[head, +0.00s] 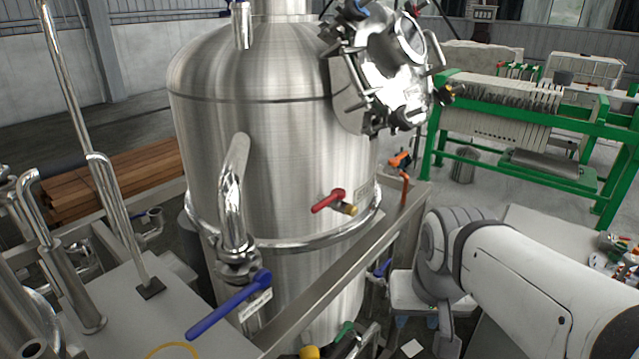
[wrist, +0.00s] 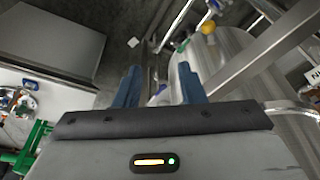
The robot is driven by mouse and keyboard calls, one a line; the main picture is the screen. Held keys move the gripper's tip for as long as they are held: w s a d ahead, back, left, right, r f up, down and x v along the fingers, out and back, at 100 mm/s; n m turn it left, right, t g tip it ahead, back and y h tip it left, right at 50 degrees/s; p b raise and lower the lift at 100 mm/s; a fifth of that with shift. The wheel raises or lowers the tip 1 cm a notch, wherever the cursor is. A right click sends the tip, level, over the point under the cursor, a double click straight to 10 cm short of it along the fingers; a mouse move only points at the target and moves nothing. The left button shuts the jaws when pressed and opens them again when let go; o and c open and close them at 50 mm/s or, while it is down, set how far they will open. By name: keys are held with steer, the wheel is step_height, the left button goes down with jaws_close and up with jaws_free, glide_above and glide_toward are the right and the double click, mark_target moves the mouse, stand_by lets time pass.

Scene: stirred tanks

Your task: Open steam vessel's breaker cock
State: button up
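A large steel vessel (head: 270,150) stands in the middle of the head view and also fills the right of the wrist view (wrist: 235,45). A red lever (head: 328,200) with a brass end sits on its front wall beside a small label. A long blue lever (head: 228,304) with a tag sits on the pipe at lower left. Orange handles (head: 400,160) stand at its right side. I cannot tell which one is the breaker cock. My gripper (wrist: 160,88) has its two blue fingers apart, with nothing seen held between them. The head view does not clearly show the fingers.
A steel frame rail (head: 335,285) runs in front of the vessel. A smaller blue handle (head: 383,268), a green handle (head: 344,330) and a yellow knob (head: 309,352) sit low by it. A green filter press (head: 520,130) stands behind right. Pipes crowd the left.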

steer(key=w+a+r+m, duration=0.3)
steer(key=w+a+r, duration=0.3)
steer(key=w+r, duration=0.45)
steer(key=m+t+h, duration=0.1)
steer(key=m+t, duration=0.1)
steer(key=m, duration=0.2)
glide_toward(323, 201)
steer(key=p+x, duration=0.1)
steer(key=x, duration=0.7)
steer(key=shift+c, duration=0.4)
jaws_close()
